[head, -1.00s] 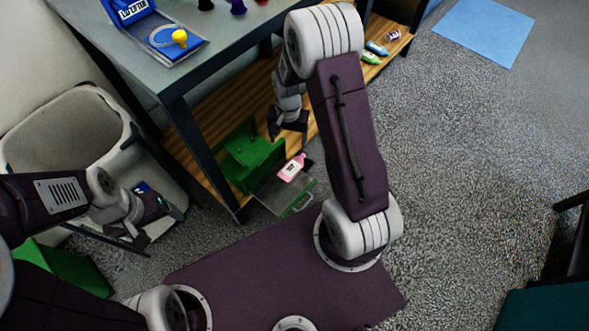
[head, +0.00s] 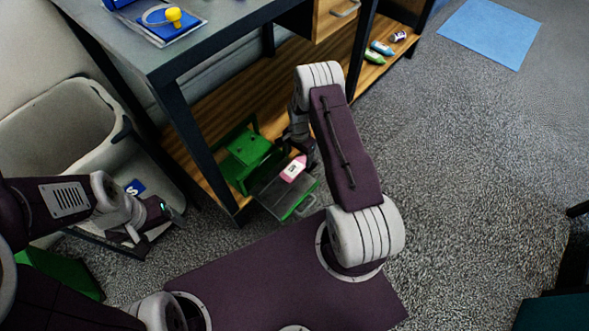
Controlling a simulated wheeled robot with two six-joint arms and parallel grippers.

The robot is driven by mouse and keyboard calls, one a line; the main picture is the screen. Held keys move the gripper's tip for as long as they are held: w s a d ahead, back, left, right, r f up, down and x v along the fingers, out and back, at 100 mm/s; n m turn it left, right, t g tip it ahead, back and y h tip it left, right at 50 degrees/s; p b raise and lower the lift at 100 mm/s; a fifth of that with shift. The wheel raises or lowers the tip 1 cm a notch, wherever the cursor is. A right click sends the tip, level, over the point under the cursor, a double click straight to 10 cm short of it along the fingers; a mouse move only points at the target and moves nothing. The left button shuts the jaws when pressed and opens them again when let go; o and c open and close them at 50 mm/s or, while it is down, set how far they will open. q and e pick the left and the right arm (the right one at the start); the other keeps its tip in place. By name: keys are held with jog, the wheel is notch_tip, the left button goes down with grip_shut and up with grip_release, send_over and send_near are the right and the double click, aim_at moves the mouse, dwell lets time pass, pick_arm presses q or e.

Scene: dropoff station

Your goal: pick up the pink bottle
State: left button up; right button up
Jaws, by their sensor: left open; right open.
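The pink bottle (head: 293,169), with a white label, lies on a grey tray (head: 272,200) that extends from a green unit (head: 247,150) at the lower shelf. My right gripper (head: 306,152) is open beside the bottle's upper right end. Its fingers are dark and partly hidden by the arm, so I cannot tell whether they touch the bottle. My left gripper (head: 130,237) is open and empty, far to the left of the bottle, by a pale bin (head: 60,125).
A table (head: 190,55) with dark legs stands above the wooden shelf (head: 210,105). Several small bottles lie on the shelf's far right. A green box (head: 62,272) sits at lower left. A blue mat (head: 488,33) lies on open carpet at right.

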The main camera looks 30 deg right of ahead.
aim_at(298, 163)
notch_tip(298, 163, down, 5)
jog(key=b, duration=0.4)
jog(key=shift+w+d+f, duration=0.1)
jog(key=shift+w+f, duration=0.05)
jog(key=shift+r, duration=0.2)
jog(key=c, duration=1.1)
jog(key=shift+r+p, duration=0.3)
jog(key=shift+p, duration=0.15)
notch_tip(298, 163, up, 4)
jog(key=p, duration=0.3)
jog(key=shift+r, duration=0.25)
jog(key=shift+s+d+r+p, duration=0.35)
jog(key=shift+d+r+p, duration=0.5)
jog(key=shift+d, duration=1.05)
jog(key=shift+s+d+r+p, duration=0.3)
jog(key=shift+d+r+p, duration=0.3)
jog(key=shift+d+r, duration=0.95)
jog(key=shift+s+d+r+p, duration=0.35)
jog(key=shift+d+r+p, duration=0.3)
jog(key=shift+d, duration=1.65)
